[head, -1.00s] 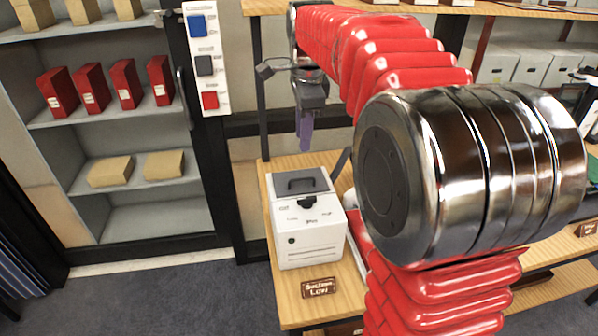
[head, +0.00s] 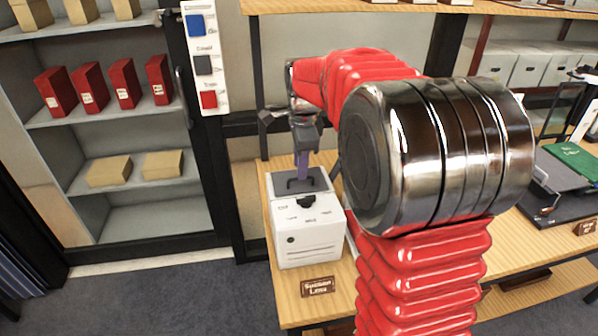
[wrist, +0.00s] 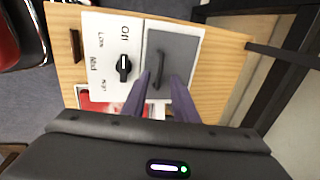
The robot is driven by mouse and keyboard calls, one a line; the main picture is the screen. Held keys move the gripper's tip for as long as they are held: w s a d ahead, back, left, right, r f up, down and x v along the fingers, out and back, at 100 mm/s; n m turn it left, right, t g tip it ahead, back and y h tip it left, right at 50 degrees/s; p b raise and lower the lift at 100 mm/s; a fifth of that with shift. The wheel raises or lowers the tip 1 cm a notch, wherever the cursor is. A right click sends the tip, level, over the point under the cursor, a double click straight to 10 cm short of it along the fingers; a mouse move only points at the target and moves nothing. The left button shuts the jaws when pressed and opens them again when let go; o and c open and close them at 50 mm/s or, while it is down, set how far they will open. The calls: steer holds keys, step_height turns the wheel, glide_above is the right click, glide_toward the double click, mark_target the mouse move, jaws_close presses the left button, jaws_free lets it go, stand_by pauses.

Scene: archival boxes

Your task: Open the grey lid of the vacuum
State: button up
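The vacuum is a white box (head: 308,243) on a wooden table, with a dark knob on top; it also shows in the wrist view (wrist: 104,47). Its grey lid (head: 318,181) lies flat on the back part of the top and carries a dark raised handle. The lid (wrist: 185,48) and handle (wrist: 157,72) also show in the wrist view. My gripper (head: 302,177) points down over the lid at the handle. In the wrist view its two purple fingers (wrist: 162,80) are apart, with the handle between them. I cannot tell whether they touch it.
The knob (wrist: 123,68) is beside the lid, near the fingers. A small brown label (head: 317,287) is at the table's front edge. A dark post stands behind the table. A cabinet (head: 150,212) with red and tan boxes is at left. A green item (head: 580,160) lies at right.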

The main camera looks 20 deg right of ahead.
mark_target(300, 188)
steer(key=shift+w+f, duration=0.15)
steer(key=shift+f, duration=0.65)
steer(key=shift+w+f, duration=0.15)
steer(key=shift+f, duration=0.6)
steer(key=shift+c, duration=0.6)
jaws_close()
